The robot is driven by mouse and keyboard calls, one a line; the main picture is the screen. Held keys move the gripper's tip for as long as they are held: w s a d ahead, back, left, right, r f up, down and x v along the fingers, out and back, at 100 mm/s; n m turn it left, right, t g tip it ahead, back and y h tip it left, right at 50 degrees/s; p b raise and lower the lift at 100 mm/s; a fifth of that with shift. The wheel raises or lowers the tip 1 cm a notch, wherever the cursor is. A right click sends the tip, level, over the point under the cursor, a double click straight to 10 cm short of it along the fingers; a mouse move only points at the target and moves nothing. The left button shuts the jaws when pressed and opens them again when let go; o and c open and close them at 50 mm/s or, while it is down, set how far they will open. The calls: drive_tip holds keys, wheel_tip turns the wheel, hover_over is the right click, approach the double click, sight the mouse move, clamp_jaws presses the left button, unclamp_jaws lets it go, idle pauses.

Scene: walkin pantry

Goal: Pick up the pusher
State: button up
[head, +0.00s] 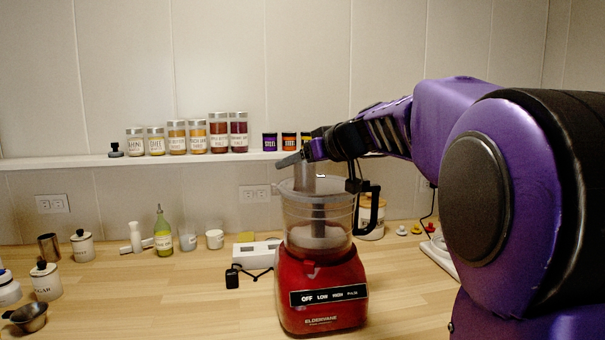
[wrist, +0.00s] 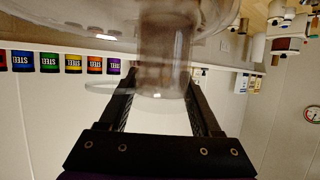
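The pusher is a translucent grey-brown cylinder (wrist: 163,60) in the wrist view, and its upper part (head: 305,178) shows above the food processor's clear bowl (head: 292,215) in the head view. The bowl sits on the red base (head: 320,290). My gripper (head: 300,160) is at the top of the pusher. In the wrist view my gripper's two dark fingers (wrist: 161,82) are spread apart, one on each side of the cylinder. Whether they touch it is not clear. The pusher's lower part is inside the bowl and tube.
A shelf (head: 80,162) with several jars (head: 198,137) and small coloured tins (head: 270,142) runs along the wall behind. A green bottle (head: 163,232), canisters (head: 82,245) and a white scale-like box (head: 257,250) stand on the wooden counter (head: 150,300). The front left-middle counter is clear.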

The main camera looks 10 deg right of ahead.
drive_tip(key=c, duration=0.8)
